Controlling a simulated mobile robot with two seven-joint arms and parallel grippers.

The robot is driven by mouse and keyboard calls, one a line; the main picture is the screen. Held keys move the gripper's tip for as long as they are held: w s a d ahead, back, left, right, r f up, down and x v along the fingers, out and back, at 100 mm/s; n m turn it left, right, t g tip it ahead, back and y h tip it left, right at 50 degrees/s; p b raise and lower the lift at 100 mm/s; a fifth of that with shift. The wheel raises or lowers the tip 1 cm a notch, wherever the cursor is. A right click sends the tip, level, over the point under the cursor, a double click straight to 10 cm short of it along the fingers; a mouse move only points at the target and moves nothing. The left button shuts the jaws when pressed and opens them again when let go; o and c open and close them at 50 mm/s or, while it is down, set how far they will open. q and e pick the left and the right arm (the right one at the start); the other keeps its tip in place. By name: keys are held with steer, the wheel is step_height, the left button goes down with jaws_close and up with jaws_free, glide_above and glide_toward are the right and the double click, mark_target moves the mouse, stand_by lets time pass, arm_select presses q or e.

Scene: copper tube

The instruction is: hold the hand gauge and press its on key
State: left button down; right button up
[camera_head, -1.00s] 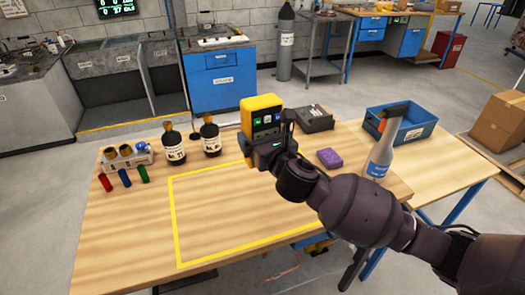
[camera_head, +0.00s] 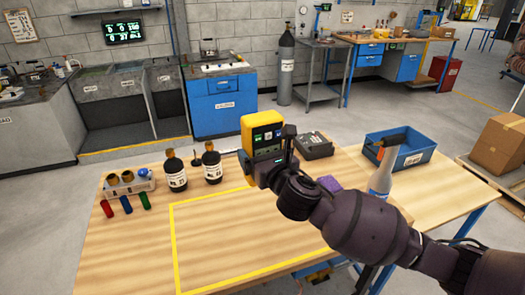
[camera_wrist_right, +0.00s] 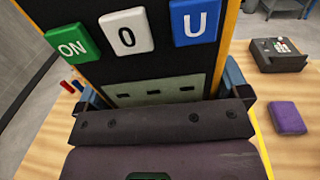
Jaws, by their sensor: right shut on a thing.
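The hand gauge (camera_head: 262,133) is a yellow-cased device with a dark face, held upright above the bench at the back of the yellow outline. My right gripper (camera_head: 268,174) is shut on its lower part. In the right wrist view the gauge's black face (camera_wrist_right: 110,69) fills the top, with a green ON key (camera_wrist_right: 72,43), a white 0 key (camera_wrist_right: 126,30) and a blue U key (camera_wrist_right: 194,21). Nothing touches the keys. The gauge's top is cut off in that view. My left gripper is in neither current view.
Two dark bottles (camera_head: 176,175) and a rack (camera_head: 130,184) stand left on the bench, with red, green and blue tubes before it. A purple block (camera_wrist_right: 287,117), a dark keypad device (camera_head: 315,145), a spray bottle (camera_head: 381,178) and a blue bin (camera_head: 420,155) are right. The outlined area is clear.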

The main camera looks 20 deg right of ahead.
arm_select(q)
steer(key=shift+s+f+b, duration=0.25)
steer(key=shift+f+b, duration=0.15)
steer(key=shift+f, duration=0.1)
arm_select(e)
steer(key=shift+f, duration=0.7)
arm_select(q)
steer(key=shift+w+f+b, duration=0.15)
steer(key=shift+f+b, duration=0.5)
steer(key=shift+f, duration=0.05)
arm_select(e)
steer(key=shift+f, duration=1.35)
arm_select(q)
steer(key=shift+s+f+b, duration=0.3)
steer(key=shift+s+f, duration=0.05)
steer(key=shift+f, duration=0.1)
arm_select(e)
steer(key=shift+f, duration=0.6)
arm_select(q)
steer(key=shift+w+f+b, duration=0.2)
steer(key=shift+f+b, duration=0.3)
arm_select(e)
steer(key=shift+f, duration=0.95)
arm_select(q)
steer(key=shift+s+f, duration=0.25)
steer(key=shift+f, duration=0.2)
arm_select(e)
steer(key=shift+f, duration=0.6)
